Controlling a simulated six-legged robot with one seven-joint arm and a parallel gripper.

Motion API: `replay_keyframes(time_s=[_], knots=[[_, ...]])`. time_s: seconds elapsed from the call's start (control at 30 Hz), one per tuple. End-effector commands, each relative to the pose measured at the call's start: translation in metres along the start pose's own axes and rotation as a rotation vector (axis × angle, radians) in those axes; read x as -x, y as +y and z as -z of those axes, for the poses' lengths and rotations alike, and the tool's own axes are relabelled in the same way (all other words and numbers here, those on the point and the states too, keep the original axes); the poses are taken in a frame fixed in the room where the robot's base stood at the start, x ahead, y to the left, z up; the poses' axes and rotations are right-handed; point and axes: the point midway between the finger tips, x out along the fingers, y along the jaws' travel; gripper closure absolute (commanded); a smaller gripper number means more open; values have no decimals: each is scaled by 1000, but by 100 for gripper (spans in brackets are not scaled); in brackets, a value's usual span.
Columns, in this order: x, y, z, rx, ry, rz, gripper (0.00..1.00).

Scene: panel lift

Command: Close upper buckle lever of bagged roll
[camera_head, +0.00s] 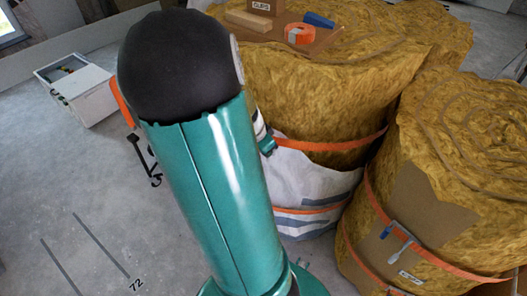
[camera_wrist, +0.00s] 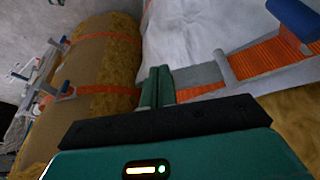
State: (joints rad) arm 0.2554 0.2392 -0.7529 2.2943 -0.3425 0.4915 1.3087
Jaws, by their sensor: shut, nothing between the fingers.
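The bagged roll's white bag (camera_head: 318,178) shows in the head view behind my teal arm, with an upper orange strap (camera_head: 335,143) and a lower one (camera_head: 315,210). Its buckles are hidden there. In the wrist view the white bag (camera_wrist: 190,35) fills the upper middle. An orange strap (camera_wrist: 262,60) crosses it, with a grey metal bar (camera_wrist: 223,66) and a blue-ended lever (camera_wrist: 293,18) standing out at the upper right. My gripper (camera_wrist: 158,82) is shut and empty, left of the bar and close to the strap. I cannot tell whether it touches.
An unbagged yellow roll (camera_head: 450,190) with orange straps and a blue-and-grey buckle (camera_head: 395,238) stands close on the right. A board (camera_head: 275,32) with an orange tape reel and blocks lies on top of the bagged roll. A white box (camera_head: 75,88) stands on the open floor at left.

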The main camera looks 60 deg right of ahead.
Motion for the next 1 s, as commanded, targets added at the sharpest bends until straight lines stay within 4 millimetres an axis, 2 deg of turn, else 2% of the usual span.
replay_keyframes(time_s=[1.0], knots=[[-4, 4, 9, -5, 1, -3, 100]])
